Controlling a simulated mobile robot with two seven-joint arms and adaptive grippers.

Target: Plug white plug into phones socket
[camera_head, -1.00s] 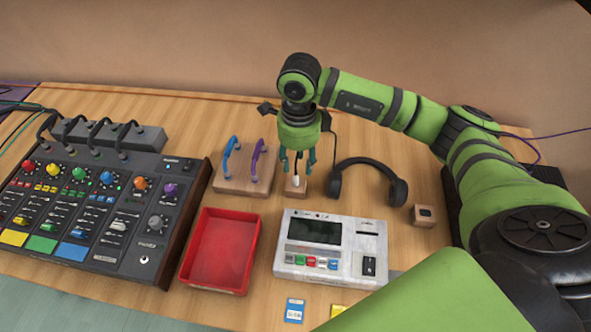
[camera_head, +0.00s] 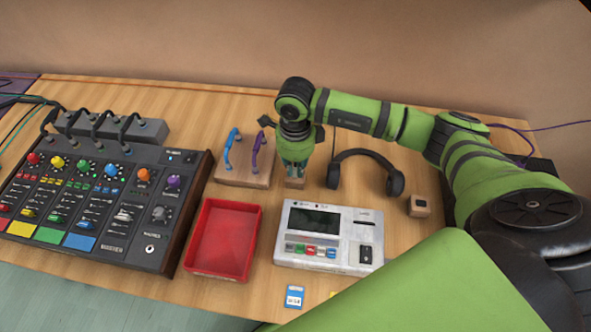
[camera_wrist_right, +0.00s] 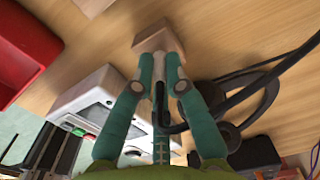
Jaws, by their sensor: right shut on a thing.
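My right gripper (camera_head: 295,170) points down at a small wooden block (camera_head: 294,184) behind the white recorder box. In the right wrist view its fingers (camera_wrist_right: 160,62) are close together at the block (camera_wrist_right: 157,38), with a dark cable running between them. It is shut on the white plug, which the fingers hide in both views. The black headphones (camera_head: 365,156) lie right of the gripper. A round socket (camera_head: 150,249) with a pale rim is on the mixer's (camera_head: 95,200) front right corner; its label is too small to read. My left gripper is not in view.
An empty red tray (camera_head: 222,240) lies between the mixer and the recorder (camera_head: 330,238). A wooden block with blue and purple cables (camera_head: 243,175) stands just left of my gripper. A small wooden cube (camera_head: 419,206) is at the right.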

